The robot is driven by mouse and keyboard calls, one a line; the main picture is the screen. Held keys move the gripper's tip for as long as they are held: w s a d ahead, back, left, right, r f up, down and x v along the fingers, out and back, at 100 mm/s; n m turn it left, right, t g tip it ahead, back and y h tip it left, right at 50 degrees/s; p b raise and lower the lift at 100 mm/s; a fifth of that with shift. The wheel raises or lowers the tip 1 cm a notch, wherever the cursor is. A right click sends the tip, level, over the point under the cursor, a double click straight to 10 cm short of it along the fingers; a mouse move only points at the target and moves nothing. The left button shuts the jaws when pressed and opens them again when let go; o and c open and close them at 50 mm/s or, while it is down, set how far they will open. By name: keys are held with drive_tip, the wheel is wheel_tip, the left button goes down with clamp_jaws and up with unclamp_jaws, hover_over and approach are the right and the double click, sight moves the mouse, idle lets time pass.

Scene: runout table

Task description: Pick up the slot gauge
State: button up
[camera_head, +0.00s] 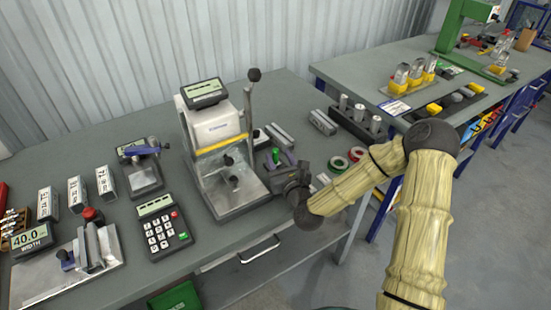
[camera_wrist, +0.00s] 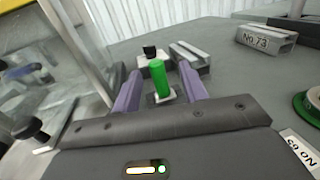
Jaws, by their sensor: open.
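A small piece with an upright green cylindrical handle (camera_wrist: 158,80) on a pale flat base stands on the grey table; it appears to be the slot gauge. In the head view its green handle (camera_head: 276,155) shows beside the press-like device, partly hidden by my gripper. My gripper (camera_wrist: 160,82) is open, with its purple fingers on the left and right of the green handle. Gaps show on both sides, and I see no clear contact. In the head view my gripper (camera_head: 282,168) is low over the table.
The press-like device (camera_head: 222,130) stands close on the left. A block with a black knob (camera_wrist: 150,64) and a grey slotted block (camera_wrist: 190,56) lie just behind. A block marked No.73 (camera_wrist: 266,40) and a green ring (camera_wrist: 309,108) are to the right.

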sight(277, 153)
drive_tip(key=x, duration=0.1)
drive_tip(key=p+x, duration=0.1)
drive_tip(key=x, duration=0.2)
drive_tip(key=shift+a+r, duration=0.25)
drive_tip(key=shift+r, duration=0.15)
drive_tip(key=shift+w+a+f, duration=0.1)
drive_tip(key=shift+w, duration=0.4)
clamp_jaws()
